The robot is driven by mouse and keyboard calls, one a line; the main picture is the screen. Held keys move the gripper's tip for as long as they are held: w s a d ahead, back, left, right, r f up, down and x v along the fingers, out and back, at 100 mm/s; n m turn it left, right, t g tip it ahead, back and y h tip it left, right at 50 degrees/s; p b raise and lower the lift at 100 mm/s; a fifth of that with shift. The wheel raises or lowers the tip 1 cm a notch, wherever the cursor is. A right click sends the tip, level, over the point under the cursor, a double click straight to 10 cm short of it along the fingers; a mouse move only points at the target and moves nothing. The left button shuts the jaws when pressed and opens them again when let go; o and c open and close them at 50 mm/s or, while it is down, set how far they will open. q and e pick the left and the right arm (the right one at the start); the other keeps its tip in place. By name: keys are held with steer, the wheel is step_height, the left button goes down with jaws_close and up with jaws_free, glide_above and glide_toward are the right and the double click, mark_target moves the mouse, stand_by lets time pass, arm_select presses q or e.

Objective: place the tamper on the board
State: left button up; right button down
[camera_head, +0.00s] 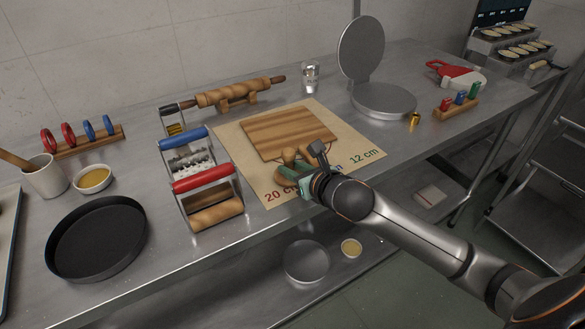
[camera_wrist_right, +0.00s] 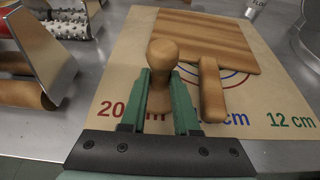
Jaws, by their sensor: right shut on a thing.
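The wooden tamper (camera_wrist_right: 162,58), with a round knob on top, is upright between the green fingers of my right gripper (camera_wrist_right: 160,98). In the head view the tamper (camera_head: 289,155) and my right gripper (camera_head: 295,175) are at the near edge of the board. The fingers are shut on the tamper and hide part of it. The rectangular wooden board (camera_head: 288,132) lies flat on a brown paper mat; its handle (camera_wrist_right: 211,90) is just right of the tamper in the wrist view. I cannot tell whether the tamper's base touches the mat. My left gripper is not in view.
The mat (camera_head: 235,140) has printed rings and size marks. Left stand red and blue handled rollers (camera_head: 205,180) and a black pan (camera_head: 95,238). The board's top is clear.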

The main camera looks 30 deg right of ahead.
steer(key=shift+f, duration=0.1)
steer(key=c, duration=1.1)
jaws_free()
steer(key=o, duration=0.4)
steer(key=shift+o, duration=0.2)
